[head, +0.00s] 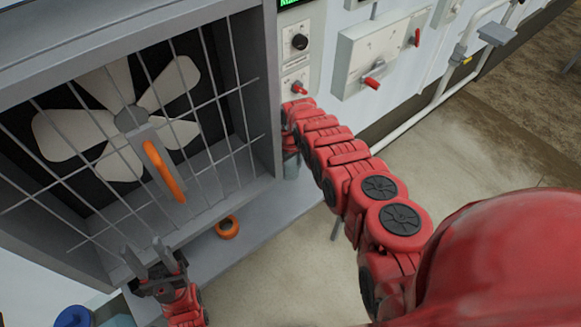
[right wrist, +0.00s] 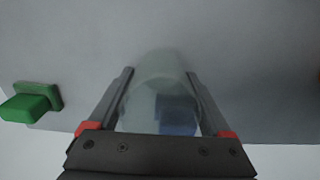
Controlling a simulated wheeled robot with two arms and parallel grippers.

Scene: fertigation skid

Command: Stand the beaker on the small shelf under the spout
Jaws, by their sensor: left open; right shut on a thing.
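The beaker (right wrist: 160,85) is a clear, greenish-grey vessel between the two fingers of my right gripper (right wrist: 160,74) in the right wrist view. My right gripper is shut on it. A blue patch shows at or through its near part; I cannot tell what it is. In the head view a little of the beaker (head: 291,166) shows below the right wrist, beside the right edge of the fan cabinet. My left gripper (head: 148,256) is open and empty in front of the cabinet's lower edge. I cannot make out the spout or the small shelf.
The fan cabinet (head: 268,90) has a wire grille and an orange handle (head: 165,172). An orange ring (head: 228,228) lies on the grey ledge (head: 262,222) below. Panels with red levers (head: 372,82) line the wall. A green block (right wrist: 30,102) sticks out left in the wrist view.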

